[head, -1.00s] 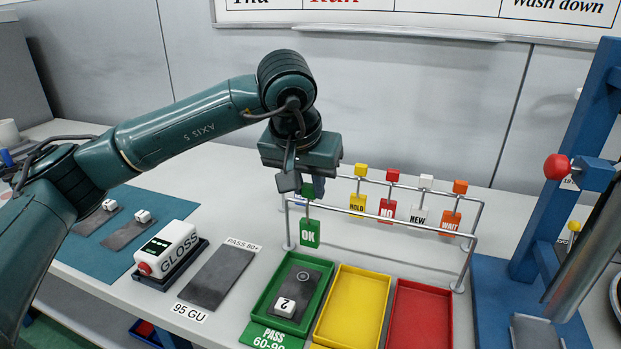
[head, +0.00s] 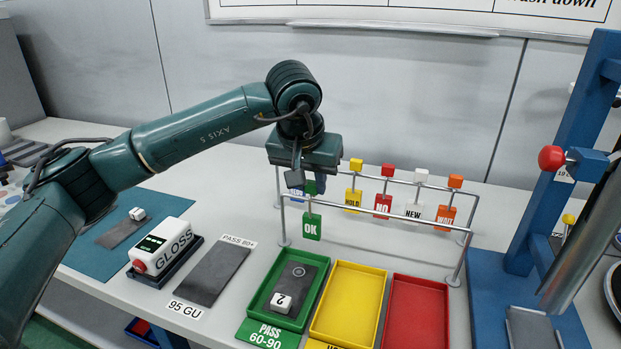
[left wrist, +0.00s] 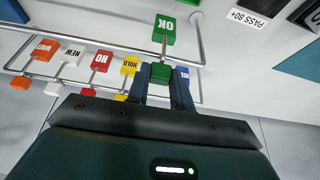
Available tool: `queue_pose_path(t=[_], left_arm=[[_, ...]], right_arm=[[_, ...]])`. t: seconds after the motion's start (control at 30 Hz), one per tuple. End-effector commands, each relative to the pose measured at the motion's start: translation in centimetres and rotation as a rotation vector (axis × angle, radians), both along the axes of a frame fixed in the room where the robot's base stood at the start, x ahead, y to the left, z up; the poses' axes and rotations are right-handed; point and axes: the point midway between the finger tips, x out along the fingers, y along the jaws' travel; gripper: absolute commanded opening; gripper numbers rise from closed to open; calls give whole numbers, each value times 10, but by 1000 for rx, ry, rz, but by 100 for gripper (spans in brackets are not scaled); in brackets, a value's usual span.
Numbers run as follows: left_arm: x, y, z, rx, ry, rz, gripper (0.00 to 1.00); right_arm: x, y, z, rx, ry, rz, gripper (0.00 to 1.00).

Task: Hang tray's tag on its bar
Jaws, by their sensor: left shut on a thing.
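The green OK tag (head: 312,227) is upright at the left part of the rack's front bar (head: 385,214). My left gripper (head: 306,188) points down and is shut on the green block at the tag's top. In the left wrist view the OK plate (left wrist: 165,29) lies beyond the fingers (left wrist: 162,85), with its stem crossing the front bar. I cannot tell whether the tag's weight rests on the bar. The green tray (head: 259,303), labelled PASS 60-90, stands in front and holds a grey panel with a white cube marked 2. My right gripper is not in view.
HOLD (head: 352,199), NO (head: 382,206), NEW (head: 414,212) and WAIT (head: 445,219) tags hang on the rear bar; a blue one is partly hidden behind my gripper. Yellow (head: 346,305) and red (head: 415,315) trays are empty. A gloss meter (head: 163,246) stands left, a blue frame (head: 555,200) right.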

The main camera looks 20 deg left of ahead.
Motion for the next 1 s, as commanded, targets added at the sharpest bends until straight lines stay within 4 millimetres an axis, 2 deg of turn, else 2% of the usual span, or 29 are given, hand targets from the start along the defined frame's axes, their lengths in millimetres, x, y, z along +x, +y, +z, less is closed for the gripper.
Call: queue_pose_path(t=[0.27,0.3,0.6,0.87,1.0], left_arm=[[0,0,-1,0,0,0,0],[0,0,-1,0,0,0,23],[0,0,-1,0,0,0,48],[0,0,1,0,0,0,48],[-5,0,13,-1,-4,0,48]], right_arm=[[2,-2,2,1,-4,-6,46],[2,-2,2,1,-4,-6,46],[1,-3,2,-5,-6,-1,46],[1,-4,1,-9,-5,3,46],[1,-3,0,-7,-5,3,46]])
